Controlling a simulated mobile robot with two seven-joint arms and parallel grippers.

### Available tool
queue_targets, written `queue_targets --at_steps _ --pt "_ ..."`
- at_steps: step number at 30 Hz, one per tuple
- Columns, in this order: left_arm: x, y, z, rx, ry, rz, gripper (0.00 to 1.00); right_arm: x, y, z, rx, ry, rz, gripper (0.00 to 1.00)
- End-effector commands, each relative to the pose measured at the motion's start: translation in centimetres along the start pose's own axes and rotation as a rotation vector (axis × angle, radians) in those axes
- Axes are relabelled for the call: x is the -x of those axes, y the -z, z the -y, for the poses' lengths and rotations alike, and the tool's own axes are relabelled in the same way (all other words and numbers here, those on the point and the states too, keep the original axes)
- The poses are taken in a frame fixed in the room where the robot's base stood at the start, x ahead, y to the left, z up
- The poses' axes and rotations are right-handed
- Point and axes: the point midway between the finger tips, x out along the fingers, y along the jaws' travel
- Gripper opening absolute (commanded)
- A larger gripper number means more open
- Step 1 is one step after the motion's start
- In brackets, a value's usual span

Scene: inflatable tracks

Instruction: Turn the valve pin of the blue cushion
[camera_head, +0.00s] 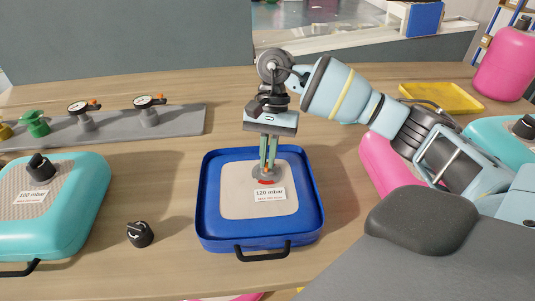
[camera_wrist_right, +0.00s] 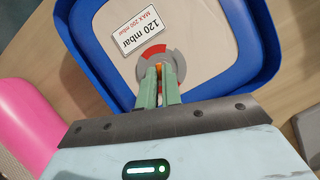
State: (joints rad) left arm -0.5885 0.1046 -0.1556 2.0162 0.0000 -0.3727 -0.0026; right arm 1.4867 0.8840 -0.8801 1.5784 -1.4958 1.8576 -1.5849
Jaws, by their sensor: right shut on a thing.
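The blue cushion (camera_head: 213,230) lies on the table in front of me, with a beige top, a black handle and a label (camera_head: 269,195) reading 120 mbar. Its round grey valve (camera_head: 257,174) with a red sector sits near the back of the beige top; it also shows in the right wrist view (camera_wrist_right: 172,57). My right gripper (camera_head: 268,168) points down over the valve, its green fingers shut on the small orange valve pin (camera_wrist_right: 159,67). The fingers hide most of the pin. My left gripper is not in view.
A loose black cap (camera_head: 139,234) lies left of the blue cushion. A teal cushion (camera_head: 60,221) stands at the left, a pink one (camera_head: 384,165) under my right arm. A grey rail (camera_head: 185,122) with gauges lies behind left. A yellow tray (camera_head: 440,97) is at back right.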

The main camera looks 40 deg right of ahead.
Motion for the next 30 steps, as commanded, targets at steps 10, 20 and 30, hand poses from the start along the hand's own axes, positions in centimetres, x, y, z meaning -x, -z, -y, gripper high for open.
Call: queue_targets --at_steps 10,20,30 --pt "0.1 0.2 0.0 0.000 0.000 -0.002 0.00 0.0 0.0 -0.4 -0.276 0.116 -0.001 0.00" --pt "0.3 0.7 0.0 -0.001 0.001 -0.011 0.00 0.0 -0.2 -0.7 -0.563 0.235 -0.001 0.00" --pt "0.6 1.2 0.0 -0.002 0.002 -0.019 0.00 -0.1 -0.4 -0.8 -0.814 0.339 -0.001 0.00"
